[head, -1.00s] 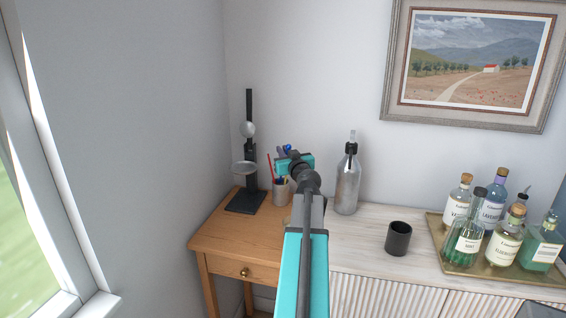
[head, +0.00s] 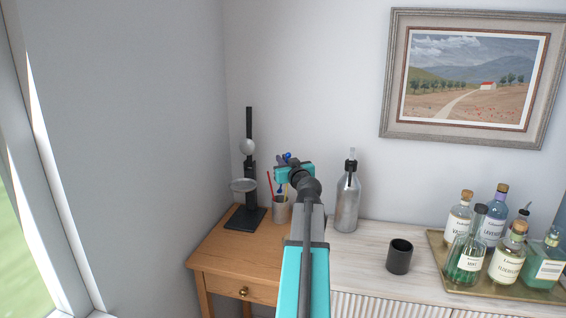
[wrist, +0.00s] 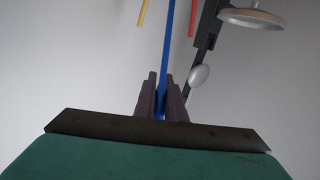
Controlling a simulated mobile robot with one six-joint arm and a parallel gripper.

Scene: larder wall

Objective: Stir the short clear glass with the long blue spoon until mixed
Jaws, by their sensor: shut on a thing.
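My gripper (head: 284,168) is over the metal utensil pot (head: 279,212) at the back of the wooden desk. In the wrist view my gripper (wrist: 160,98) is shut on the long blue spoon (wrist: 168,40), whose thin blue shaft runs between the fingers. A bit of blue (head: 287,157) shows at the gripper in the head view. I cannot tell whether the spoon's lower end is still inside the pot. The short clear glass is not seen in either view; my arm covers part of the desk and sideboard.
A black stand (head: 249,180) with a silver ball and dish is left of the pot. A red stick (head: 269,184) stands in the pot. A grey bottle (head: 346,200), a dark cup (head: 399,256) and a brass tray (head: 436,238) of bottles are to the right.

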